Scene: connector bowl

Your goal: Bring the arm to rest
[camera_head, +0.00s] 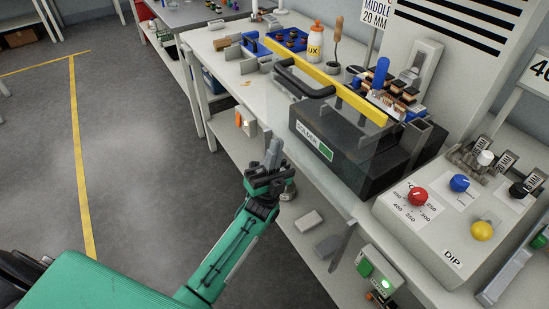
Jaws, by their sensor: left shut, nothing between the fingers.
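My left arm is green and comes in from the lower left of the head view. Its left gripper (273,155) is black with grey fingers, which are together and empty. It is in front of the bench's front edge, to the left of the dark solder box (345,150), and appears apart from it. My right gripper is not in view.
A control panel with coloured knobs (418,196) stands at right. An orange-capped bottle (315,42) stands behind. The lower shelf (310,245) holds small items. Open grey floor (130,140) lies left.

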